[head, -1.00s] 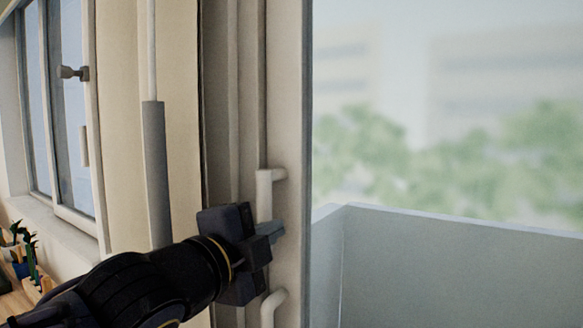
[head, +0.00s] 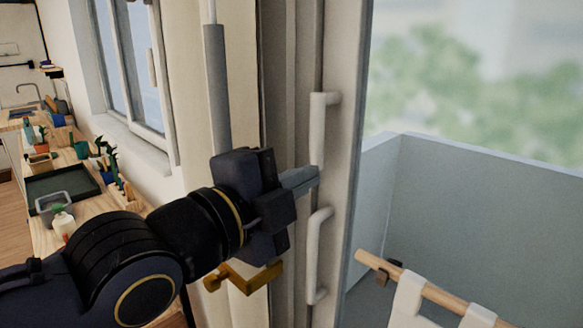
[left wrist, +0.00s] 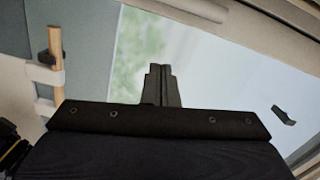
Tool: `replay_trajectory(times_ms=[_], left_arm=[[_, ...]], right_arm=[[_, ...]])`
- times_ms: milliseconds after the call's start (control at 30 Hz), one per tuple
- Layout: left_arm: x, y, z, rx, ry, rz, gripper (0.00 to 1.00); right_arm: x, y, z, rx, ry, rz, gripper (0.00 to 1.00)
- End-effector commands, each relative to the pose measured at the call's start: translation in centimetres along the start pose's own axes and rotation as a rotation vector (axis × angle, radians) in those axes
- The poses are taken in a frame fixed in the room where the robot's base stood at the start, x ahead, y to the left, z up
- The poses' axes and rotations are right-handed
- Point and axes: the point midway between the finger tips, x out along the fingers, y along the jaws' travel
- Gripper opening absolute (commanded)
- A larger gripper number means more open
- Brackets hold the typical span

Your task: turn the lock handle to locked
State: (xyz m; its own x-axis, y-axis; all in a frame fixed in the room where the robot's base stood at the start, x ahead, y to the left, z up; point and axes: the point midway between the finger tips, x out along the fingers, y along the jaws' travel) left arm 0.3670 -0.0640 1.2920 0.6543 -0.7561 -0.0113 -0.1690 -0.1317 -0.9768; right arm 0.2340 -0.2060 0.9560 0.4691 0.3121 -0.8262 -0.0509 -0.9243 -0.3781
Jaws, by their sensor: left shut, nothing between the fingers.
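The white L-shaped lever handle (head: 318,130) is on the pale door frame, its arm hanging straight down from a pivot at the top; I take it for the lock handle. A white bow-shaped pull handle (head: 315,265) sits below it. My left gripper (head: 316,178) is shut and empty, its fingertips at the lever's lower end, between the two handles. I cannot tell if they touch the lever. In the left wrist view the closed fingers (left wrist: 162,86) point towards the glass, and the lever cannot be made out. My right gripper is not in view.
A brass-coloured handle (head: 246,278) shows just below my left gripper. A wooden rail (head: 440,292) with white cloth is at lower right, before a grey balcony wall (head: 480,215). A wooden counter (head: 85,220) with plants and a dark tray runs along the left.

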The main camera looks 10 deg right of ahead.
Motion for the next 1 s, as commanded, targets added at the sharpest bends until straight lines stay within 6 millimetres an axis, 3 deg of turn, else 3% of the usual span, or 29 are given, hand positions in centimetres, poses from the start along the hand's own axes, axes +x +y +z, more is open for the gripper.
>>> replay_trajectory(times_ms=[200, 667, 767, 867, 1000], left_arm=[[-1.7, 0.0, -0.1, -0.001, 0.004, -0.001, 0.00], [-2.1, 0.4, 0.5, -0.020, -0.011, 0.010, 0.00], [-3.2, 1.6, 2.9, -0.115, -0.077, 0.052, 0.00], [-5.8, 4.5, 7.2, -0.321, -0.211, 0.120, 0.00], [-12.1, 10.6, 13.4, -0.746, -0.482, 0.200, 0.00]], right_arm=[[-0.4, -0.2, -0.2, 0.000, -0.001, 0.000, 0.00], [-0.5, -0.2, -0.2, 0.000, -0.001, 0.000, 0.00], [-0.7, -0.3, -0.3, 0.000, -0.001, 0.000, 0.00], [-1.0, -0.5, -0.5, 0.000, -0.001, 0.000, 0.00], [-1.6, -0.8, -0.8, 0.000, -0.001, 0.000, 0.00]])
